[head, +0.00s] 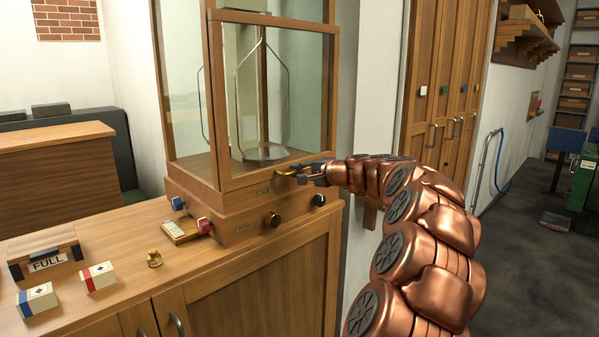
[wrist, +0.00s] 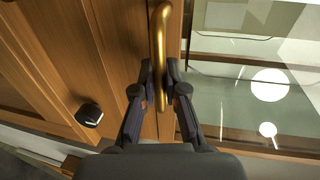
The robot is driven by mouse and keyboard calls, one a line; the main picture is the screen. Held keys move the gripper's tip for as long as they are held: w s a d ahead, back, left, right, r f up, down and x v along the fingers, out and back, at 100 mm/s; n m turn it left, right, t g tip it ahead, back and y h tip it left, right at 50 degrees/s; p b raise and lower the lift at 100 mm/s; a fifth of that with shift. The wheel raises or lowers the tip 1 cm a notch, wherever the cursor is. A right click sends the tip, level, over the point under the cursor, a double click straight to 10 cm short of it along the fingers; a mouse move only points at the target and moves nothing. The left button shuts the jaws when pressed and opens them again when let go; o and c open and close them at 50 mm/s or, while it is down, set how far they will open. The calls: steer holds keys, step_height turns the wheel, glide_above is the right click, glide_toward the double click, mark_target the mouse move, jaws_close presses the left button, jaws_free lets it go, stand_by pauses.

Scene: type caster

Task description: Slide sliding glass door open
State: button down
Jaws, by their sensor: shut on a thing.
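The sliding glass door (head: 325,90) is a wood-framed pane on the front of a wooden balance case on the counter. A hanging pan (head: 265,153) shows behind the glass. A brass handle (head: 285,172) sits on the door's bottom rail; it also shows in the wrist view (wrist: 158,45). My gripper (head: 302,170) reaches in from the right and is shut on this handle. In the wrist view, the fingers (wrist: 160,95) close on both sides of the handle's end. The door's glass (wrist: 255,90) is at the right of that view.
Dark, red and blue knobs surround the case base, such as a black knob (head: 319,200). On the counter (head: 215,290) stand a brass weight (head: 154,258), small boxes (head: 98,276) and a box marked FULL (head: 45,252). Tall cabinets (head: 440,90) stand behind my arm.

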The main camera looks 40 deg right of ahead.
stand_by(0.3)
step_height(320, 180, up, 30)
steer(key=p, duration=1.9)
steer(key=c, duration=1.2)
jaws_free()
steer(key=shift+f, duration=0.1)
steer(key=v, duration=1.2)
